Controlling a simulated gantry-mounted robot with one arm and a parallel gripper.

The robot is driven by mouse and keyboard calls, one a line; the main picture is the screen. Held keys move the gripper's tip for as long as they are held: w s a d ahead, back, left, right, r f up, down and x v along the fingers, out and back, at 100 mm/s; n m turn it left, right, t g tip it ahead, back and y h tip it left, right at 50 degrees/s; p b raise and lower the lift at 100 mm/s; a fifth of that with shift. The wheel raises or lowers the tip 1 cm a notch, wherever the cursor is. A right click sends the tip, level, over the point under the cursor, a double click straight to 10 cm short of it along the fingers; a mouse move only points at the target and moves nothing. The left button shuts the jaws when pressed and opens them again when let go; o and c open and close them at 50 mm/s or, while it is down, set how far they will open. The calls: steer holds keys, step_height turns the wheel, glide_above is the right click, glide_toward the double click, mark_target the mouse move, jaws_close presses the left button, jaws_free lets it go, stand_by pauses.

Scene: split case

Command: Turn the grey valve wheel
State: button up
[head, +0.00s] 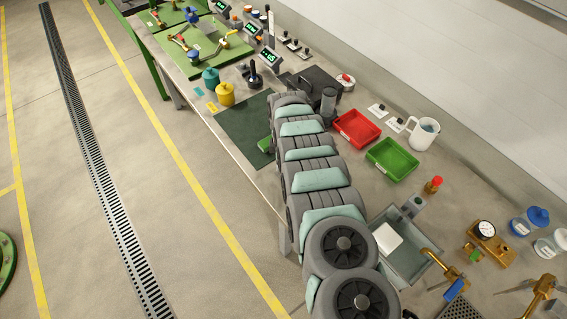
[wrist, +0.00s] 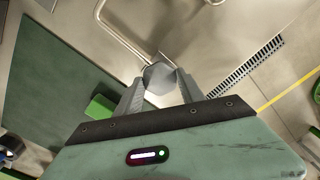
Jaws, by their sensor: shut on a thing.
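In the wrist view, my gripper (wrist: 160,77) is shut on a grey many-sided piece (wrist: 160,76), held between the fingertips. I cannot tell whether this piece is the grey valve wheel. A bent metal rod or pipe (wrist: 124,33) runs up to beside it; I cannot tell whether they are joined. In the head view, my own arm hides my gripper and the held piece. I cannot make out a grey valve wheel for certain in the head view. Pipes with coloured valve handles sit on a green board (head: 205,65) at the far end of the bench.
A dark green mat (head: 240,125) lies beside my arm, with a green block (wrist: 100,108) near it. A red tray (head: 357,130), a green tray (head: 392,160) and a white mug (head: 423,134) stand to the right. The floor drain (head: 95,150) runs along the left.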

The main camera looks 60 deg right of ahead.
steer(key=shift+n, duration=0.6)
steer(key=o, duration=1.4)
steer(key=shift+c, duration=0.2)
steer(key=shift+d+r, duration=0.1)
steer(key=shift+r, duration=0.6)
step_height(320, 180, up, 9)
steer(key=shift+r, duration=0.2)
